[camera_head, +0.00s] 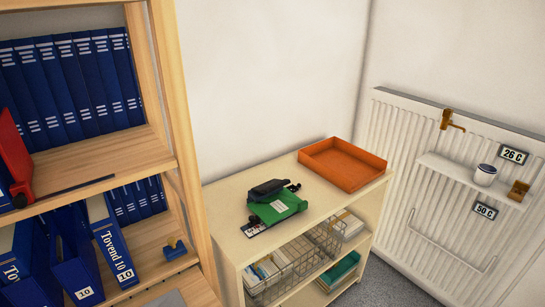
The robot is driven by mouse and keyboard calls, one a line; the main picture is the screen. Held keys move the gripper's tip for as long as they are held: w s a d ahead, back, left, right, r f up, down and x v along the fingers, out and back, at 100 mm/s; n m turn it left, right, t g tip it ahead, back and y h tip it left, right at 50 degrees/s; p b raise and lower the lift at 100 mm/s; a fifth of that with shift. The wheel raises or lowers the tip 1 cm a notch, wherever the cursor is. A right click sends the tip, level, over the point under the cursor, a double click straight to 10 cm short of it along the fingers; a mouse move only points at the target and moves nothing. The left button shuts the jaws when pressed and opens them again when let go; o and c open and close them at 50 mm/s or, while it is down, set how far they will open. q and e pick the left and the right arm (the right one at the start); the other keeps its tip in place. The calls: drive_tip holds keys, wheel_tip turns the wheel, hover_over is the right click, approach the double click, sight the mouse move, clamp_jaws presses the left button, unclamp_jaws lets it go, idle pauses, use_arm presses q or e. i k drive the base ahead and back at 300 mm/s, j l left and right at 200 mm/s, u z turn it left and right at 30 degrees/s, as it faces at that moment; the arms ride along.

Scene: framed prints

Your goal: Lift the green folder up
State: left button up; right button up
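A bright green object (277,207) lies on top of the low cream cabinet (222,203). It has a pale label, and I cannot tell whether it is a folder or an office tool. A black object (268,187) sits against its far side. Flat teal-green items (341,270), possibly folders, lie on the cabinet's lower right shelf, partly hidden by the shelf edge. Neither of my grippers is in view.
An orange tray (342,164) stands at the cabinet's back right. Wire baskets (285,273) hold papers below. A wooden bookcase (163,80) with blue binders (68,85) and a red object (14,150) blocks the left. A radiator (400,160) with a small shelf is right.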

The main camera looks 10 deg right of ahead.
sight(274, 208)
drive_tip(key=i+l+u, duration=0.75)
drive_tip(key=l, duration=0.25)
drive_tip(key=k+j, duration=0.05)
drive_tip(key=k, duration=0.05)
